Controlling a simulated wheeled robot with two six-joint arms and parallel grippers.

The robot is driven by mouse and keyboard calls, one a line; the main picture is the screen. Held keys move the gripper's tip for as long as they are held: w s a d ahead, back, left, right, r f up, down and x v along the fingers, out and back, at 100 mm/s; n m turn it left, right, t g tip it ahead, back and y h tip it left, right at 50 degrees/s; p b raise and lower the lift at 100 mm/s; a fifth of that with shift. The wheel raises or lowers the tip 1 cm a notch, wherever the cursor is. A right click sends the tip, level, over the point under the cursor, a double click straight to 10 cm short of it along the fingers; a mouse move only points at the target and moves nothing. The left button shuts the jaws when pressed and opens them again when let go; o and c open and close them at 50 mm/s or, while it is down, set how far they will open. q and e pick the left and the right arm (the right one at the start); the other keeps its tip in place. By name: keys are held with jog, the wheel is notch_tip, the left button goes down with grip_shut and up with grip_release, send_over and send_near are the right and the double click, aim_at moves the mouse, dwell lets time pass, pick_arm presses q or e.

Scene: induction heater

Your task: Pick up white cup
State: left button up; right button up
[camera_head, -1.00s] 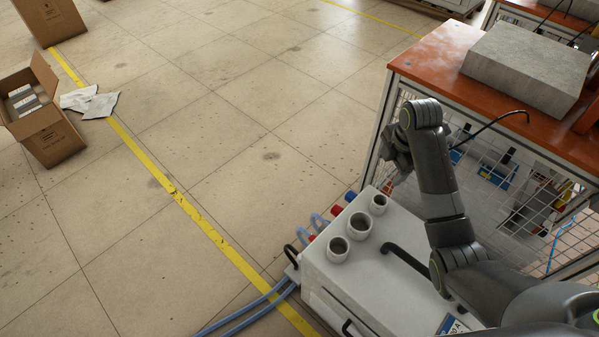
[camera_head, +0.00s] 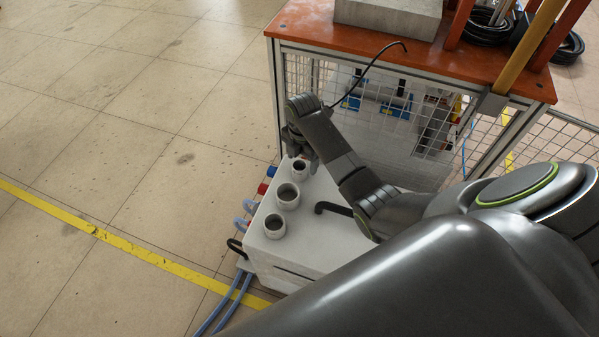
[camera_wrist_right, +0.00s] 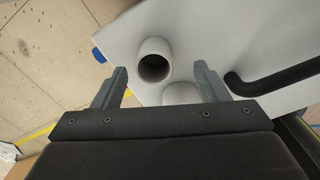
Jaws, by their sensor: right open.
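Three white cups stand upright in a row on top of the white box: a far small cup (camera_head: 300,177), a middle cup (camera_head: 288,202) and a near cup (camera_head: 275,233). My right gripper (camera_head: 300,155) is just above and behind the far cup. In the right wrist view my right gripper (camera_wrist_right: 161,70) is open and empty. One cup (camera_wrist_right: 153,46) shows ahead between the fingers, and a second cup (camera_wrist_right: 180,91) shows closer, partly hidden by the gripper body. I cannot tell whether a finger touches a cup. My left gripper is not in view.
The white box (camera_head: 330,232) has a black handle (camera_head: 333,208) right of the cups, with hoses and coloured fittings on its left side. An orange-topped table (camera_head: 300,22) with mesh sides stands close behind. The floor at left is open, crossed by a yellow line (camera_head: 150,257).

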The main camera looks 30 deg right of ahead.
aim_at(300, 169)
jog(key=shift+w+a+f+b, duration=0.15)
jog(key=shift+f+b, duration=0.25)
jog(key=shift+f, duration=0.7)
jog(key=shift+w+a+f+b, duration=0.15)
jog(key=shift+f+b, duration=0.2)
jog(key=shift+f, duration=0.75)
jog(key=shift+d+f, duration=0.1)
jog(key=shift+f, duration=0.45)
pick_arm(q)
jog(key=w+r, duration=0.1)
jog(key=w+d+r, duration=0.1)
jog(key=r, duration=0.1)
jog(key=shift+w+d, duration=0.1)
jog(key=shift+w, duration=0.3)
pick_arm(e)
jog(key=c, duration=1.1)
